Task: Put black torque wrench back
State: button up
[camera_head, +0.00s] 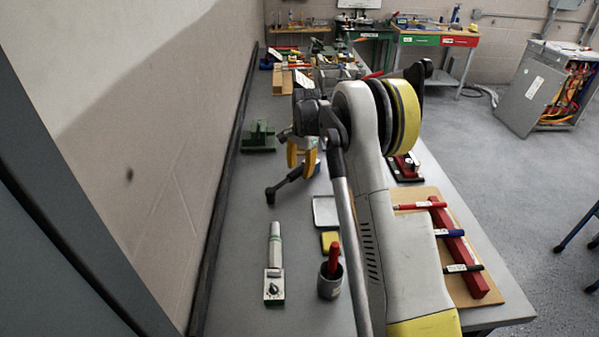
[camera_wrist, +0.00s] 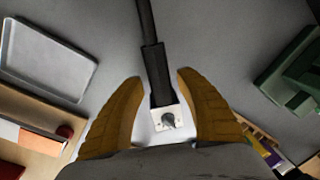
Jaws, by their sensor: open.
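A long black tool with a white dial block, which looks like the black torque wrench (camera_head: 283,187), points down and left from my gripper (camera_head: 301,162). In the wrist view its black shaft (camera_wrist: 153,62) runs up out of the picture, and its dial block (camera_wrist: 167,121) sits between my yellow fingers (camera_wrist: 160,80). The fingers are open, one on each side of it, with gaps showing. Whether the tool rests on the bench is unclear. A red rack bar (camera_head: 458,249) on a wooden board (camera_head: 432,194) carries red, blue and black-handled tools at the right.
A pale tray (camera_head: 325,211), a yellow block (camera_head: 329,241), a grey cup (camera_head: 329,287) with a red-handled item and a white dial tool (camera_head: 274,260) stand nearer. A green fixture (camera_head: 259,136) stands by the left wall. Bare bench lies around the dial tool.

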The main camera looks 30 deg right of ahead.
aim_at(302, 171)
notch_tip(302, 171, up, 10)
jog(key=s+p, duration=0.1)
jog(key=p, duration=0.1)
jog(key=s+a+r+n+t, duration=0.1)
jog(key=s+a+r+n, duration=0.2)
jog(key=s+a+r, duration=0.35)
jog(key=s+a+r+n+t, duration=0.2)
jog(key=s+a+r+n, duration=0.15)
jog(key=s+r, duration=0.45)
jog(key=s+a+f+n+t, duration=0.1)
jog(key=s+a+f+n, duration=0.1)
jog(key=s, duration=0.5)
jog(key=s+a+f+n+t, duration=0.1)
jog(key=s+a+f+n, duration=0.1)
jog(key=s, duration=0.5)
jog(key=s+a+f+n+t, duration=0.1)
jog(key=s+a+f+n, duration=0.1)
jog(key=s, duration=0.5)
jog(key=shift+a+n, duration=0.55)
jog(key=shift+a, duration=0.2)
notch_tip(302, 171, down, 3)
jog(key=b, duration=0.2)
jog(key=shift+s+r+b, duration=0.1)
jog(key=shift+b, duration=0.25)
